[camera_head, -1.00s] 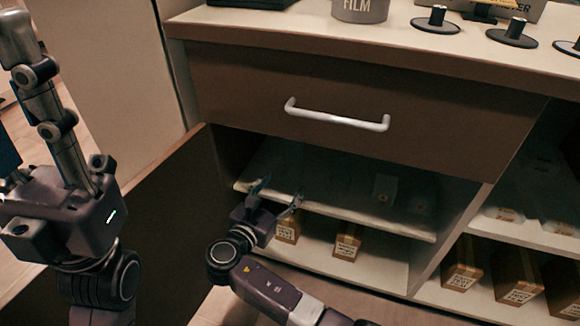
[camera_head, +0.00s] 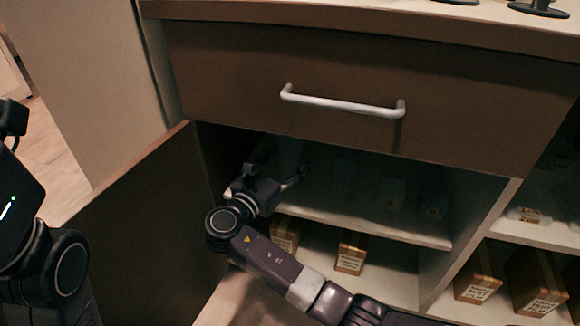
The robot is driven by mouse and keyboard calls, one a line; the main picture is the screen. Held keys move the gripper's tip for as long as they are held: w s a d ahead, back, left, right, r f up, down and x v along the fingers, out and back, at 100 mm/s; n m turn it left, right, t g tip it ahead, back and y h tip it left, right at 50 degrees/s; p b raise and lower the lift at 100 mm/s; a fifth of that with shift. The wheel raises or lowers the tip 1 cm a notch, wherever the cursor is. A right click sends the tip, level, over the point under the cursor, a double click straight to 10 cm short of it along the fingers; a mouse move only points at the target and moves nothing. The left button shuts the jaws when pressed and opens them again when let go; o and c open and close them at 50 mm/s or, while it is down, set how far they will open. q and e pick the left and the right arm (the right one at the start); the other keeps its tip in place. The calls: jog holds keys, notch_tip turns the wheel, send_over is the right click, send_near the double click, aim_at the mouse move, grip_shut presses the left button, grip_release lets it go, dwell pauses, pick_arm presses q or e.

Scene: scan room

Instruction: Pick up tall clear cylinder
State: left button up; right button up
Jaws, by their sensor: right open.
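My right gripper (camera_head: 279,172) is open, its fingers reaching into the dark cabinet over the left part of the upper shelf (camera_head: 340,218). No object shows clearly between the fingers. A faint, pale, see-through container (camera_head: 394,192) stands on the same shelf, well to the right of the gripper. A smaller pale shape (camera_head: 433,213) is right of it. The shade is deep, and I cannot make out a tall clear cylinder with certainty. Of my left arm only dark links show at the left edge; its gripper is out of view.
A closed drawer with a white handle (camera_head: 342,104) is above the shelf. The open cabinet door (camera_head: 150,225) stands on the left. Brown labelled boxes (camera_head: 351,252) are on the lower shelf. More boxes (camera_head: 478,274) fill the right compartment.

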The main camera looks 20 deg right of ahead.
jog(key=shift+w+d, duration=0.3)
jog(key=c, duration=1.7)
jog(key=shift+r, duration=0.1)
grip_shut()
jog(key=shift+r, duration=0.2)
